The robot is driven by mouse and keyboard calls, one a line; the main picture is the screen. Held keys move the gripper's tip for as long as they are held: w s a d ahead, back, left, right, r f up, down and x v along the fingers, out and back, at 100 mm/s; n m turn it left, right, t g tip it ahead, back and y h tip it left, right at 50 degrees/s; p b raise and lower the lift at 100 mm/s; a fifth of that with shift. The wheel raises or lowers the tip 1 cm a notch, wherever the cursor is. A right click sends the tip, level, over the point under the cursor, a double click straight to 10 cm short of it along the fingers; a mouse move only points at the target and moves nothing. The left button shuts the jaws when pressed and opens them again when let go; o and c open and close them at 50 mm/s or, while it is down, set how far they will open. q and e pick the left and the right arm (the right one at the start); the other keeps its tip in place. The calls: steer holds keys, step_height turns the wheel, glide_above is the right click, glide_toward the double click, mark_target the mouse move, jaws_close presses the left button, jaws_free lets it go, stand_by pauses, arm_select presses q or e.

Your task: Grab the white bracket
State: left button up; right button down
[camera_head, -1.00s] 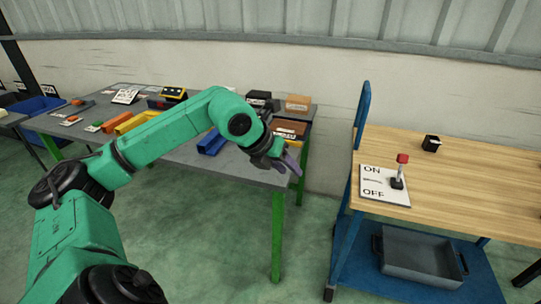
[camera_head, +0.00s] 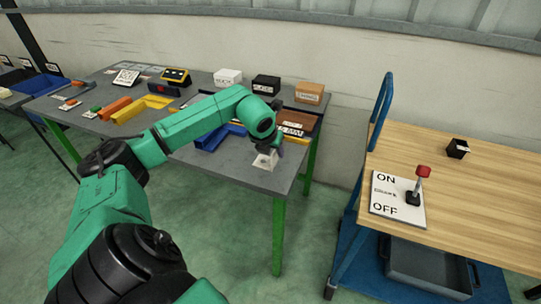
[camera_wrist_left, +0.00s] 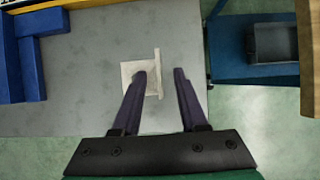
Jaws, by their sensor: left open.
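The white bracket (camera_head: 265,161) lies on the grey table (camera_head: 215,166) near its front right corner. In the left wrist view the bracket (camera_wrist_left: 158,62) shows a flat plate and a thin raised wall at its right side. My left gripper (camera_wrist_left: 159,73) is open, its two dark purple fingers pointing at the bracket. The left finger overlaps the plate, and the raised wall lies between the fingers in the picture. I cannot tell whether they touch it. In the head view my left gripper (camera_head: 271,150) is just over the bracket. My right gripper is not in view.
Blue angled parts (camera_head: 212,137), yellow parts (camera_head: 142,108) and labelled boxes (camera_head: 266,84) stand on the table. A blue trolley with a wooden top (camera_head: 480,200) is to the right, holding an ON/OFF lever (camera_head: 419,185) and a grey tray below (camera_head: 430,266).

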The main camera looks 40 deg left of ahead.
arm_select(q)
steer(key=shift+x, duration=1.5)
jaws_close()
steer(key=shift+r, duration=0.15)
